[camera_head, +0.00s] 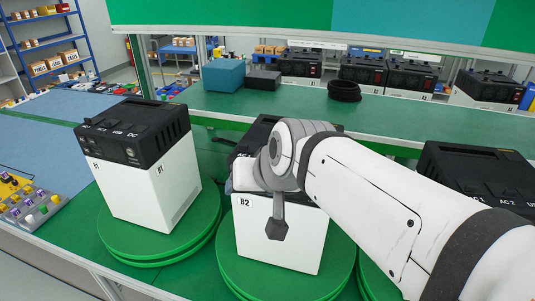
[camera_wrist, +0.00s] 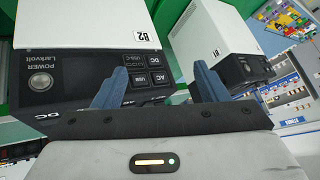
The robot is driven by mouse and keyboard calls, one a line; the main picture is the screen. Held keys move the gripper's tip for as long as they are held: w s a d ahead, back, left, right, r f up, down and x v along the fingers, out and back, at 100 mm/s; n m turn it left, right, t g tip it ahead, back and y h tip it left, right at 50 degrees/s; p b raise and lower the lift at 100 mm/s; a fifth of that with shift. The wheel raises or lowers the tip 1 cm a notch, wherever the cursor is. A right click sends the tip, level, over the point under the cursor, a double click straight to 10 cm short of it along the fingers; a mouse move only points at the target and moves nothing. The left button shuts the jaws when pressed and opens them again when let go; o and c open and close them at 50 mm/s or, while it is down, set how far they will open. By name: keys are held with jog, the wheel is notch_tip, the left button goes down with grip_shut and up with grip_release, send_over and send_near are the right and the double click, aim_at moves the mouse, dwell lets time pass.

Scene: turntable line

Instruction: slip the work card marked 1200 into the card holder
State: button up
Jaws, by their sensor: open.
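I cannot make out a work card marked 1200 or a card holder in either view. My gripper (camera_wrist: 158,82) is open, with its two blue fingers apart and nothing seen between them. In the wrist view it is over the black control face of the white and black unit labelled B2 (camera_wrist: 95,25). I cannot tell whether the fingers touch it. In the head view my arm hides part of unit B2 (camera_head: 285,240), which stands on a green turntable (camera_head: 235,275).
Another unit (camera_head: 140,185) stands on a turntable (camera_head: 160,245) to the left, and a third (camera_head: 475,175) is at right, partly behind my arm. Behind is a green bench (camera_head: 290,107) with a teal box (camera_head: 223,76) and a black coil (camera_head: 344,90). Small coloured parts (camera_head: 30,205) lie at far left.

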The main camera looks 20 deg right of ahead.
jog(key=s+d+f+n+g+h, duration=0.1)
jog(key=s+d+f+g+h, duration=0.1)
jog(key=s+d+f+g, duration=0.2)
jog(key=s+f, duration=0.3)
jog(key=f, duration=0.1)
jog(key=shift+s+n, duration=0.2)
jog(key=shift+n, duration=0.2)
jog(key=shift+b+x, duration=0.8)
jog(key=shift+x, duration=0.15)
